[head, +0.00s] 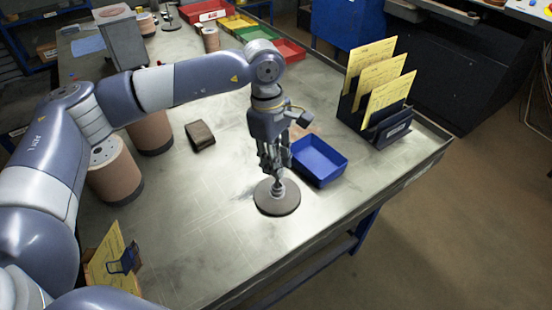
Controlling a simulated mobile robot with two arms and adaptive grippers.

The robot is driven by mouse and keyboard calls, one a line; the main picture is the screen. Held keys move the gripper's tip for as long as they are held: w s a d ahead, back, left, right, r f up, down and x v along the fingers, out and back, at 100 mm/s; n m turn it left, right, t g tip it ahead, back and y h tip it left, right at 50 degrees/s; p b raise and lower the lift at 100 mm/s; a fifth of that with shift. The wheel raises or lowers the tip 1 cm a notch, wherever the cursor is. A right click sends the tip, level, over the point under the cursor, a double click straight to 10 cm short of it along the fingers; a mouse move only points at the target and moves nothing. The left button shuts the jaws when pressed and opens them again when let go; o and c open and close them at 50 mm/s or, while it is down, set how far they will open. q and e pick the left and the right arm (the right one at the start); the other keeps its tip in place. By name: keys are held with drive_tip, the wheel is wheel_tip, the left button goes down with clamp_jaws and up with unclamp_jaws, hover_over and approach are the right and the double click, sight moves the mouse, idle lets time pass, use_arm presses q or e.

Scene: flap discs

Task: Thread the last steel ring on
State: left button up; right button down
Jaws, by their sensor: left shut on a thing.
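A round dark disc base (288,203) lies flat on the grey bench near its front. A short metal post (279,187) rises from its middle. My left gripper (275,168) points down directly above the post, its fingers close together. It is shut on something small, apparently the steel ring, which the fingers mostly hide. I cannot tell whether the ring is around the post or just above it. My right gripper is out of view.
A blue tray (320,161) stands close right of the gripper. A rack (389,127) with yellow cards is behind it. A dark block (200,135) and brown cylinders (114,172) are to the left. Red, green and yellow bins (238,23) stand behind. The bench's front middle is clear.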

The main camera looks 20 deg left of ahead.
use_arm(q)
drive_tip(key=shift+f+b, duration=2)
drive_tip(key=shift+f, duration=0.5)
drive_tip(key=o, duration=0.8)
drive_tip(key=shift+r, duration=0.1)
drive_tip(key=r, duration=0.4)
drive_tip(key=a+r, duration=0.1)
drive_tip(key=r, duration=0.6)
drive_tip(key=shift+w+a+r, duration=0.2)
drive_tip(key=shift+r, duration=0.2)
drive_tip(key=shift+r+p, duration=0.55)
drive_tip(key=shift+r, duration=0.25)
